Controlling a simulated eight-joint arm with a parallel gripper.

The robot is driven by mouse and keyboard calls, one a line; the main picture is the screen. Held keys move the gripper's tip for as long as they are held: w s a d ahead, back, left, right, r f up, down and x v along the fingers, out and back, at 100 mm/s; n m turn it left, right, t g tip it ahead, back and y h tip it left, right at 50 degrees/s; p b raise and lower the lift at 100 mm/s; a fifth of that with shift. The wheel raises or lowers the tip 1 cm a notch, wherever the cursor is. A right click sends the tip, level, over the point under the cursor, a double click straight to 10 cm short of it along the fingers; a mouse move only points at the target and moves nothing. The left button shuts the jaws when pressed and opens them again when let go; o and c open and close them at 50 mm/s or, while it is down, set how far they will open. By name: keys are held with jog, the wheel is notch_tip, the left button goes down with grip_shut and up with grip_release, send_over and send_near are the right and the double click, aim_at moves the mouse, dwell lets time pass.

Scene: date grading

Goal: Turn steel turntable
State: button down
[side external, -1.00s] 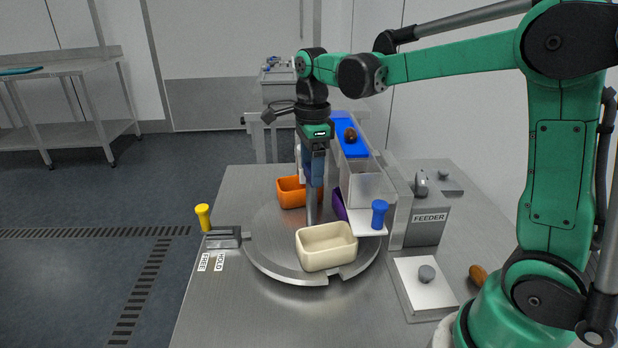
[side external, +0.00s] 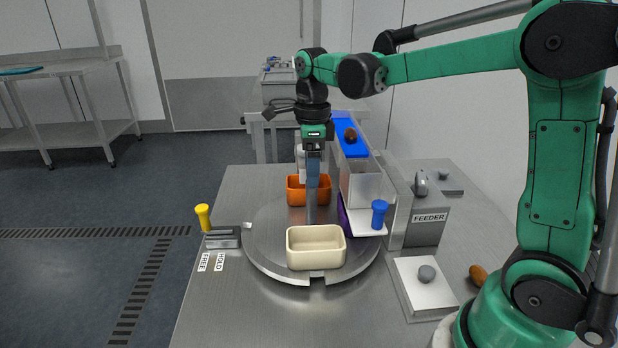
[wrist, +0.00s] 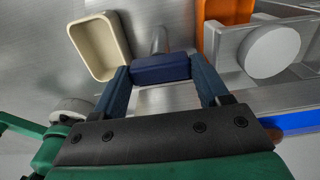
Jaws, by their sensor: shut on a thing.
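The round steel turntable (side external: 268,243) lies on the bench, with a steel post (side external: 311,214) rising from its middle. A cream tray (side external: 316,250) stands on its front part, an orange tray (side external: 322,191) at the back, and a purple tray (side external: 347,222) at the right, partly hidden by the feeder. My gripper (side external: 312,172) points down above the turntable's middle. In the wrist view its blue fingers are shut on the dark blue handle (wrist: 160,69) of the post. The cream tray (wrist: 97,47) and part of the orange tray (wrist: 229,12) also show there.
A yellow-knobbed latch (side external: 203,217) stands at the turntable's left edge, its knob on the FREE label's side. The feeder (side external: 420,222), its blue knob (side external: 379,214) and a brown date (side external: 350,135) on the blue channel are at the right. The bench's front left is clear.

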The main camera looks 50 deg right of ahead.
grip_release()
jog(key=shift+r, duration=2.8)
